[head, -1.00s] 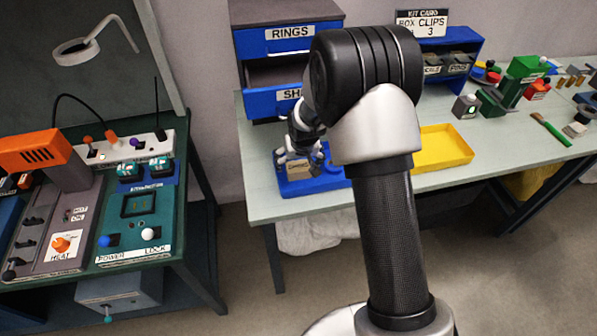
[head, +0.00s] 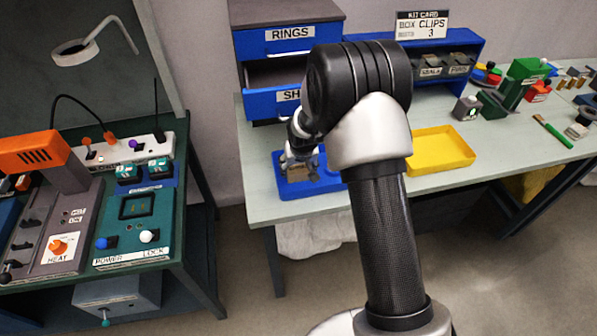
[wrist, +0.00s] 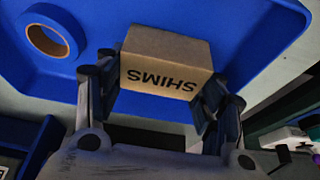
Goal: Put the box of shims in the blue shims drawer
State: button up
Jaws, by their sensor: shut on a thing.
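The brown cardboard box of shims (wrist: 165,62) sits between the two fingers of my gripper (wrist: 158,98), with its SHIMS label facing the wrist camera upside down. My gripper (head: 301,158) is shut on the box. In the head view the box (head: 297,173) is at the blue tray (head: 310,188) on the bench; I cannot tell whether it touches the tray floor. The blue shims drawer (head: 287,97), its label partly hidden by my arm and reading "SH", appears pulled out below the RINGS drawer (head: 290,35), with a dark interior above its front.
A roll of blue tape (wrist: 50,36) lies in the blue tray. A yellow tray (head: 441,150) stands to the right on the bench. A blue rack of bins (head: 448,68) stands behind it. A green machine table (head: 140,215) is at the left. My arm hides part of the bench.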

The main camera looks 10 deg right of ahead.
jog(key=shift+c, duration=1.4)
jog(key=shift+r, duration=0.1)
